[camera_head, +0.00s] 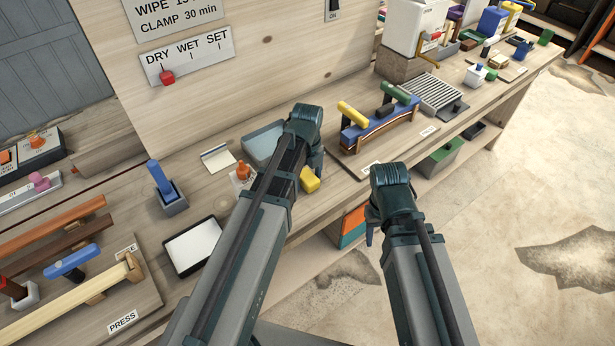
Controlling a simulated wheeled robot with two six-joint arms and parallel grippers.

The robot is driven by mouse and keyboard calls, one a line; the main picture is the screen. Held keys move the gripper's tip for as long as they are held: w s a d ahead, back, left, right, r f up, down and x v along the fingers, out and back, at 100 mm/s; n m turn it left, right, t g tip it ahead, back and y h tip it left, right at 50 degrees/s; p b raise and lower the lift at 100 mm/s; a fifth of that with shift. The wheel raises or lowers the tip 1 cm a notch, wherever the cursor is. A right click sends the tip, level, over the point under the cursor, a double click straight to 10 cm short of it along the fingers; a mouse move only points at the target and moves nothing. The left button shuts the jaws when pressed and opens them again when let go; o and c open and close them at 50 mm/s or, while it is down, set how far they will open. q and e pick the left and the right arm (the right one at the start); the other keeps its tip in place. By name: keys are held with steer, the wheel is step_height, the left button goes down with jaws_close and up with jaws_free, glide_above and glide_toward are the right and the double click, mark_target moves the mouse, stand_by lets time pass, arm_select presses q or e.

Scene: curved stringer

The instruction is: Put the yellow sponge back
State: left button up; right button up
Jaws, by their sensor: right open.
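The yellow sponge (311,180) shows near the front edge of the bench, directly below my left gripper (314,166). The wrist and arm cover part of it, and I cannot tell whether the fingers touch or hold it. A shallow grey-blue tray (258,144) lies just behind and left of that gripper, partly hidden by my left arm. My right gripper (371,234) is open, points down in front of the bench edge and is away from the sponge.
An orange-topped piece (243,171) stands beside my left arm. A black-framed white pad (193,246) and a blue-handled tool (161,179) are further left. A curved clamped stringer (378,131) lies to the right. The floor in front at right is clear.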

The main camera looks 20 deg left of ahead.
mark_target(309, 178)
arm_select(q)
steer(key=shift+r, duration=0.15)
step_height(309, 178, up, 12)
steer(key=p, duration=1.2)
steer(key=shift+s, duration=0.15)
steer(key=s+d+n, duration=0.5)
steer(key=s+n, duration=0.2)
steer(key=n, duration=0.4)
steer(key=s+d+n+y, duration=0.1)
steer(key=s+d+n, duration=0.4)
steer(key=n, duration=0.5)
steer(key=shift+s+d+n, duration=0.25)
steer(key=shift+s+n, duration=0.15)
steer(key=shift+s, duration=0.65)
steer(key=shift+r, duration=0.1)
